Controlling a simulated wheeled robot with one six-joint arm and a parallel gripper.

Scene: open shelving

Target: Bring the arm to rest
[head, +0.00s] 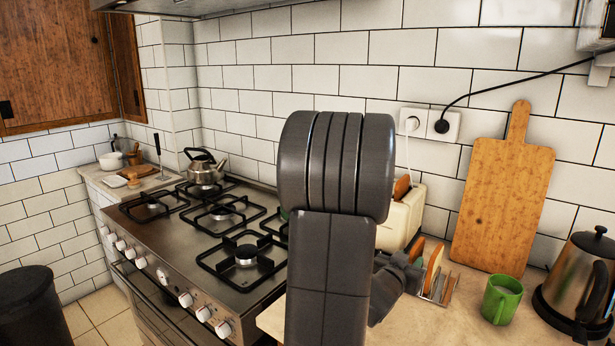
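My dark grey arm rises in the middle of the head view, close to the camera. Part of my gripper (398,283) seems to show low behind the arm, just left of the toast rack (440,290). Its fingertips are not clearly visible, so I cannot tell whether it is open or shut, or whether it touches anything. Slices of toast (433,268) stand in the rack. A cream toaster (403,222) with bread in its top is partly hidden behind my arm.
A gas stove (150,235) with a metal kettle (204,168) is at left. On the right counter (425,325) are a green mug (502,300), an electric kettle (580,280) and a leaning wooden board (502,200). A dark bin (30,310) stands at lower left.

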